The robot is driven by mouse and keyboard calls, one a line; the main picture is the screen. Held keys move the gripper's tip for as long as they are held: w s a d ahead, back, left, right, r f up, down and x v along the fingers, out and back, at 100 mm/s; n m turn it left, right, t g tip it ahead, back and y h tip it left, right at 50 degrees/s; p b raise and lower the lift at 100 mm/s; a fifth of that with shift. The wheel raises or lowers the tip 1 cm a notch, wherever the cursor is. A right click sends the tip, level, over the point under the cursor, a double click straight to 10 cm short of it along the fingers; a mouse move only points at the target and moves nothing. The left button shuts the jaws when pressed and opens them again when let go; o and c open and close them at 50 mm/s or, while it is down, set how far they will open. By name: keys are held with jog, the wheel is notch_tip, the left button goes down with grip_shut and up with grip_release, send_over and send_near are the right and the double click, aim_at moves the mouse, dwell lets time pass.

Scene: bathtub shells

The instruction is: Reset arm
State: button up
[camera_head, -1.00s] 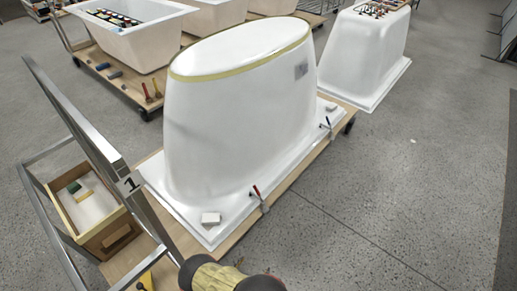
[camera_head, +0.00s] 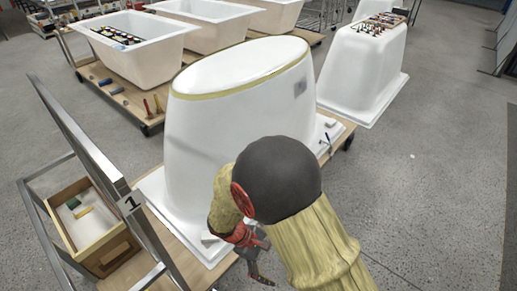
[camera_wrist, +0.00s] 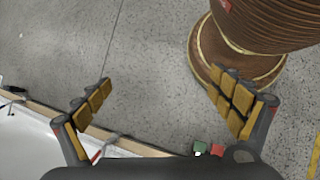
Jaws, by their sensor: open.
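My gripper (camera_head: 258,262) hangs at the near end of the upturned white bathtub shell (camera_head: 235,115), beside the edge of its wooden trolley, partly hidden by my sleeved arm. The wrist view shows its two yellow-padded fingers (camera_wrist: 163,82) spread wide with nothing between them, over bare floor. The shell's white rim (camera_wrist: 25,145) also shows at the lower left of the wrist view. I cannot tell whether the gripper touches the shell or the trolley.
A second upturned shell (camera_head: 360,75) is behind at the right. More tubs (camera_head: 145,60) stand on a trolley at the back. Grey floor at the right (camera_head: 440,190) is clear.

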jog(key=s+d+r+m+t+y, duration=0.2)
jog(key=s+d+r+m, duration=0.1)
jog(key=r, duration=0.8)
jog(key=s+d+r+m+t+y+p, duration=0.1)
jog(key=d+r+m, duration=0.4)
jog(key=r, duration=0.7)
jog(key=s+d+r+m+t+y, duration=0.3)
jog(key=s+d+r+m+y, duration=0.1)
jog(key=r, duration=0.8)
jog(key=shift+s+d+t+p, duration=0.3)
jog(key=shift+s+d+p, duration=0.05)
jog(key=shift+s+d, duration=0.35)
